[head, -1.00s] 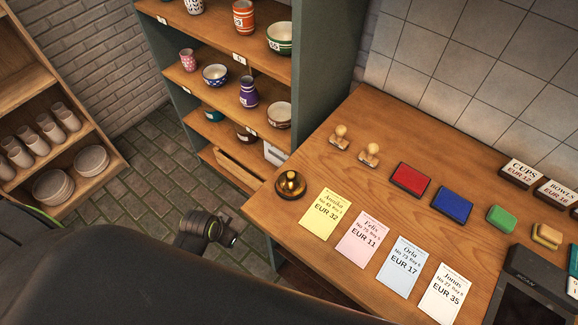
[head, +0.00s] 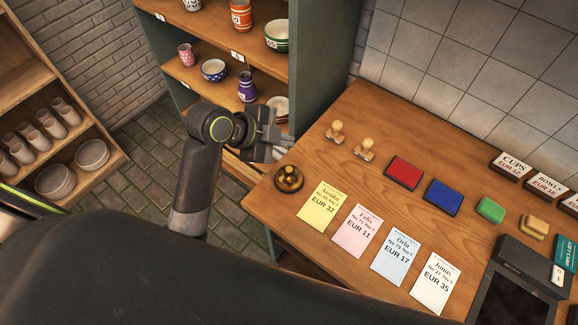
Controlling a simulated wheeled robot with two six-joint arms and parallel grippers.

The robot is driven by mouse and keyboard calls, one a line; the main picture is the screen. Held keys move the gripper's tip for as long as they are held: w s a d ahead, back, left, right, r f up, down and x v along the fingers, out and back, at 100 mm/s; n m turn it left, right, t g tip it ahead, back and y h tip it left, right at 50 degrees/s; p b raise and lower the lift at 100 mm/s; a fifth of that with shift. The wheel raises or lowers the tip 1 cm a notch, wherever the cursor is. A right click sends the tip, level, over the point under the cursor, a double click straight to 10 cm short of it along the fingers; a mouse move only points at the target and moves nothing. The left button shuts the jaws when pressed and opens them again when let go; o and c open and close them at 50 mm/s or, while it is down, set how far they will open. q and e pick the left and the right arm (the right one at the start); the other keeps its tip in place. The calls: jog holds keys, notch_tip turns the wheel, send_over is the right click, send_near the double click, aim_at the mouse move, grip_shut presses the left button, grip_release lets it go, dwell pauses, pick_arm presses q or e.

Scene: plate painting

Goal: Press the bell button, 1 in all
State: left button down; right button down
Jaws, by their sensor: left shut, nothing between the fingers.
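The brass bell (head: 289,178) with its button on top stands on a dark round base at the near left corner of the wooden counter (head: 262,207). My left gripper (head: 284,147) is shut and empty. In the head view it shows just above and behind the bell, apart from it, with its fingers pointing right. How high it is above the counter is hard to tell. My right gripper is not in view.
Two wooden stamps (head: 335,132) stand behind the bell. Yellow (head: 319,206), pink, blue and white price cards lie to its right. Red (head: 404,173) and blue ink pads lie beyond. A shelf of painted pottery (head: 246,52) stands behind my left arm.

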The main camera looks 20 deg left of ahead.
pick_arm(q)
jog(key=shift+f, duration=0.1)
dwell(0.3)
jog(key=b, duration=0.8)
send_over(289, 170)
jog(key=a, duration=0.1)
jog(key=f, duration=0.7)
jog(key=shift+s+f, duration=0.25)
jog(key=shift+f, duration=0.6)
dwell(0.5)
jog(key=shift+f, duration=0.35)
